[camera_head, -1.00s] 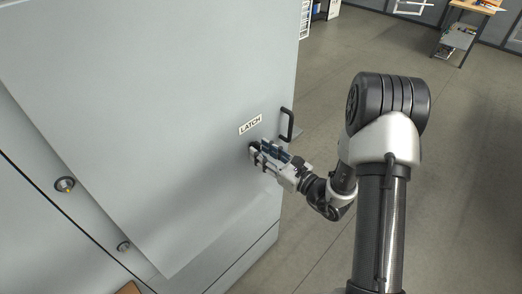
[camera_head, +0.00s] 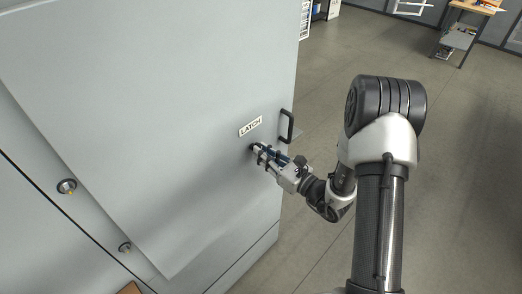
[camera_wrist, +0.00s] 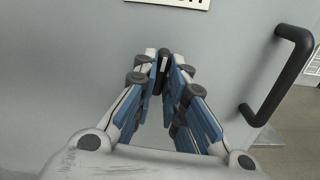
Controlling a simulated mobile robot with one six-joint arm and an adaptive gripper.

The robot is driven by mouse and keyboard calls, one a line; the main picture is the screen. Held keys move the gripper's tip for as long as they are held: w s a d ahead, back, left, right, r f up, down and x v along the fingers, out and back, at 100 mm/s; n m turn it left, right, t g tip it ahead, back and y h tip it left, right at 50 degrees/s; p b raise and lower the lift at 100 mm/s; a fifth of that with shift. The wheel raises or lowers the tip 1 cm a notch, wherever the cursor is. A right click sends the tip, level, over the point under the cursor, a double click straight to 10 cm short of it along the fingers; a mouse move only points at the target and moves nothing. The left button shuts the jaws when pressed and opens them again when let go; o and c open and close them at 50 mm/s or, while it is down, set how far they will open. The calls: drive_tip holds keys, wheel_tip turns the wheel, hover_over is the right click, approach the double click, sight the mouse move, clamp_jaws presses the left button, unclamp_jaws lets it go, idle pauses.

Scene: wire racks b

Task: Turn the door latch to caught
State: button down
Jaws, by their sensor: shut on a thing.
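The grey cabinet door (camera_head: 170,110) carries a label reading LATCH (camera_head: 250,126). The latch (camera_wrist: 164,66) is a small dark knob with a pale mark on it, just below the label. My gripper (camera_head: 257,150) reaches it from the right and is shut on it. In the wrist view both blue-padded fingers (camera_wrist: 165,72) close on the latch from either side. The pale mark looks near upright in that view. The fingers hide much of the latch, and in the head view it is almost fully covered.
A black bar handle (camera_head: 287,126) stands out from the door's right edge; it also shows in the wrist view (camera_wrist: 279,75), right of my fingers. Two round fittings (camera_head: 67,187) sit on the cabinet at the left. Open floor (camera_head: 330,80) lies to the right.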

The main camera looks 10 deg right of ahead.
drive_tip(key=m+p, duration=0.1)
drive_tip(key=m, duration=0.2)
idle(0.4)
drive_tip(key=shift+m+p, duration=1.35)
drive_tip(key=shift+m, duration=1.05)
